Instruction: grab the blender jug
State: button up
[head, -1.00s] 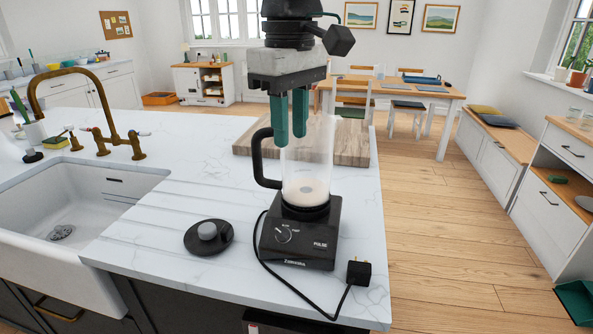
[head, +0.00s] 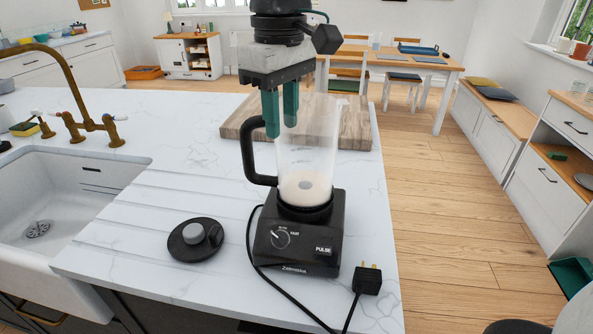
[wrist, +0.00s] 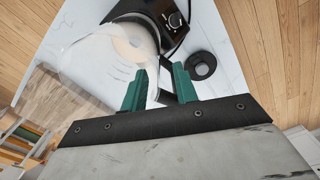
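The blender jug (head: 308,140) is clear, with a pale substance at the bottom and a black handle (head: 249,150) on its left. It stands upright on a black blender base (head: 298,240). My gripper (head: 281,128) points down at the jug's upper handle side, its two green fingers apart. In the wrist view my gripper (wrist: 160,88) is open, with part of the dark handle showing in or beyond the gap between the fingertips. I cannot tell whether the fingers touch it. The jug (wrist: 95,58) lies to the left there.
A black lid (head: 195,240) with a grey knob lies left of the base. A cord with a plug (head: 367,280) lies at the counter's right front. A wooden board (head: 355,133) lies behind the jug. The sink (head: 60,200) and brass tap (head: 95,130) are at left.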

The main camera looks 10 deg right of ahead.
aim_at(290, 160)
jog(key=shift+f, duration=1.95)
jog(key=shift+s+d, duration=0.1)
grip_shut()
